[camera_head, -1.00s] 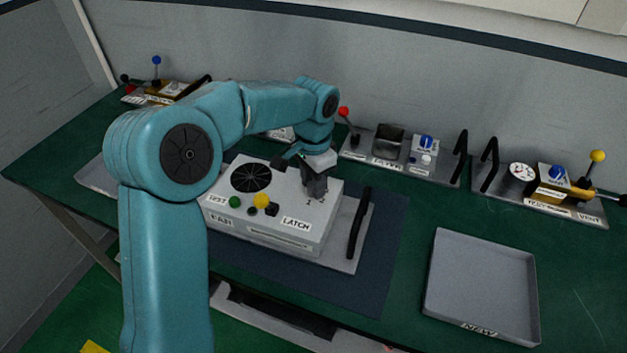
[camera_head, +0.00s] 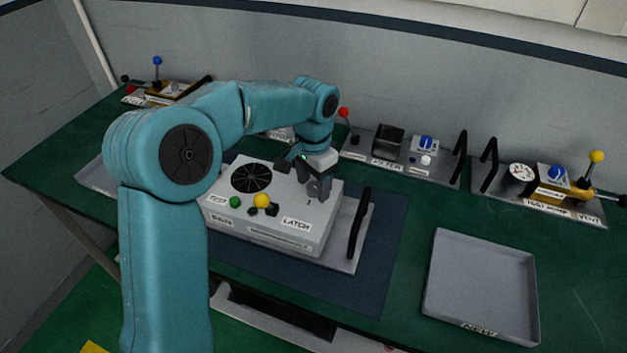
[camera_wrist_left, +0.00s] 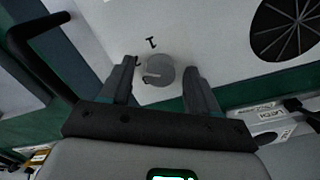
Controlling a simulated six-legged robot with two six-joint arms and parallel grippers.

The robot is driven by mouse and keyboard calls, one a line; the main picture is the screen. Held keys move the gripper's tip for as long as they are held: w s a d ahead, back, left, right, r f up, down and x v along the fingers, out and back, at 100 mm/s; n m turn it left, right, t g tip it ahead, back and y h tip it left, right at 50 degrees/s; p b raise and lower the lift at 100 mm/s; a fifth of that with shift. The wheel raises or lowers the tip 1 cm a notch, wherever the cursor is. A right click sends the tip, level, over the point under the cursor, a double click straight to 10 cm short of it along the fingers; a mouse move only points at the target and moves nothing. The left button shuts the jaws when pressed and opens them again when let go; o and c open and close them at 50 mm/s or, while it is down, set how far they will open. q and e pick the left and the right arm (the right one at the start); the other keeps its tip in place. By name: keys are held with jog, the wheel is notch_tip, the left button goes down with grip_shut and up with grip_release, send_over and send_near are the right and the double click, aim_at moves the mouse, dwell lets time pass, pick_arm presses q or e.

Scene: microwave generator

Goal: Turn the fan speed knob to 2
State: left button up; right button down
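The white box (camera_head: 270,228) sits on a dark mat, with a black round fan grille (camera_head: 251,178), a green button (camera_head: 235,202), a yellow button (camera_head: 261,201) and a LATCH label on it. In the left wrist view a round grey knob (camera_wrist_left: 157,71) is on the box top, with small dark marks beside it. My left gripper (camera_head: 318,193) is over the right rear of the box top. Its fingers (camera_wrist_left: 160,70) stand apart on either side of the knob, with visible gaps. In the head view the gripper hides the knob. My right gripper is not in view.
A black handle (camera_head: 359,222) stands right of the box. An empty grey tray (camera_head: 480,285) lies on the green table at the right. Panels with a blue knob (camera_head: 426,142), levers and handles line the back wall. The table between mat and tray is clear.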

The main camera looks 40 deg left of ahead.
aim_at(313, 186)
pick_arm(q)
jog(key=shift+w+r, duration=0.1)
jog(key=shift+r, duration=0.3)
notch_tip(313, 186, up, 16)
jog(key=p, duration=0.1)
jog(key=shift+f+p, duration=0.25)
jog(key=shift+p, duration=0.05)
